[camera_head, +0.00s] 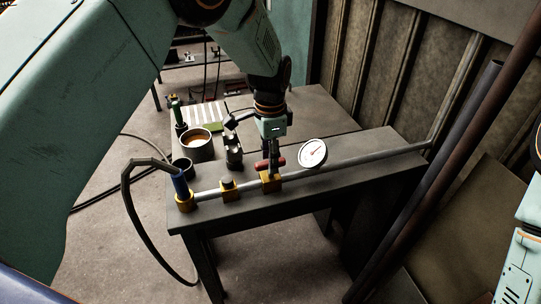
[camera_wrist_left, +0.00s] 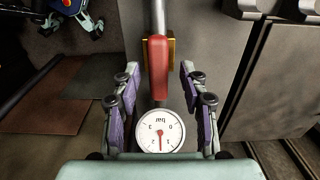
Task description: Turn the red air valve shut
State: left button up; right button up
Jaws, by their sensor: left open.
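The red air valve (camera_head: 265,165) has a short red handle on a yellow block (camera_head: 271,182) in the grey pipe along the bench's near edge. In the left wrist view the red handle (camera_wrist_left: 158,68) lies in line with the pipe (camera_wrist_left: 159,15). My left gripper (camera_head: 273,153) points down over the valve. Its fingers stand open on either side of the handle in the left wrist view (camera_wrist_left: 159,72), with a gap visible on both sides. I cannot tell how deep the handle sits between them. My right gripper is not in view.
A round white gauge (camera_head: 313,153) stands on the pipe just right of the valve. The bench's right part (camera_head: 350,145) is fairly clear.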

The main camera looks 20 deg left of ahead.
pick_arm(q)
jog(key=shift+s+d, duration=0.1)
jog(key=shift+s, duration=0.2)
jog(key=shift+c, duration=0.3)
jog(key=shift+w+f, duration=0.1)
jog(key=shift+w, duration=0.15)
jog(key=c, duration=0.4)
grip_shut()
